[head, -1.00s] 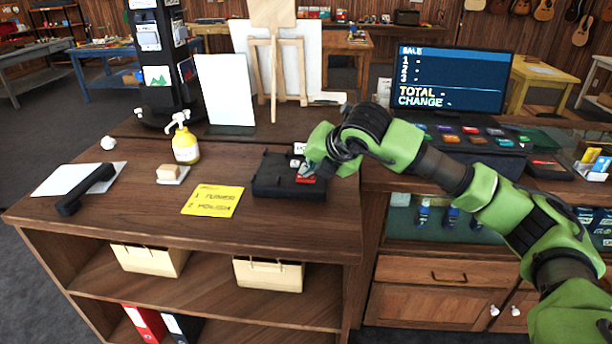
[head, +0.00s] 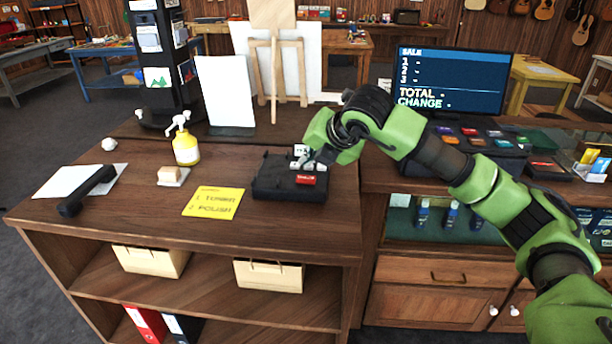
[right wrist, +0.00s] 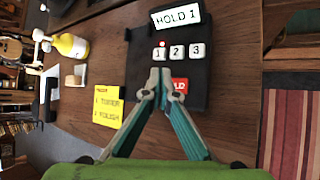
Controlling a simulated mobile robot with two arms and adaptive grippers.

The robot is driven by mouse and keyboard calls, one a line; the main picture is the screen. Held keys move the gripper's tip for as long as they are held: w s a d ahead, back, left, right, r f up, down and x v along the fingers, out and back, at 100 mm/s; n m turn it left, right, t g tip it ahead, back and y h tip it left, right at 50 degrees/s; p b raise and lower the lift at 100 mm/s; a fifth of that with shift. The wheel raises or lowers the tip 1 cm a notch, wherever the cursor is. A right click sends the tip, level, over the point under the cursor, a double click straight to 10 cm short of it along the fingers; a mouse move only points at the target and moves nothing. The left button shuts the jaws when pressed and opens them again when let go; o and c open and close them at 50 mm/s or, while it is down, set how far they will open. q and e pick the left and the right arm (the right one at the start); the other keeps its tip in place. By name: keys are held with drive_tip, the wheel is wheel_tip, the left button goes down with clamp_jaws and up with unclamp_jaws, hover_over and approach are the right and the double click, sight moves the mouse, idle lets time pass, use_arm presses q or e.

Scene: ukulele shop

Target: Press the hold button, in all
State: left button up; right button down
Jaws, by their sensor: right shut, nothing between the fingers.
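The black phone base (head: 285,190) sits on the wooden counter. Its red hold button (head: 306,179) shows in the head view and, partly behind a fingertip, in the right wrist view (right wrist: 181,84). White keys 1 (right wrist: 160,54), 2 (right wrist: 178,52) and 3 (right wrist: 197,50) lie beside it, with a small red light by key 1. The label above reads "HOLD 1" (right wrist: 177,17). My right gripper (right wrist: 160,78) is shut and empty, its tips over the base next to the red button, near key 1. Whether it touches is unclear. My left gripper is out of view.
The black handset (head: 87,191) lies off the base, on white paper at the left. A checkout screen (head: 452,80) is at the right.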

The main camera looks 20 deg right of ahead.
sight(308, 179)
drive_tip(key=shift+r+p, duration=0.55)
drive_tip(key=shift+r, duration=1.2)
drive_tip(key=shift+f, duration=0.1)
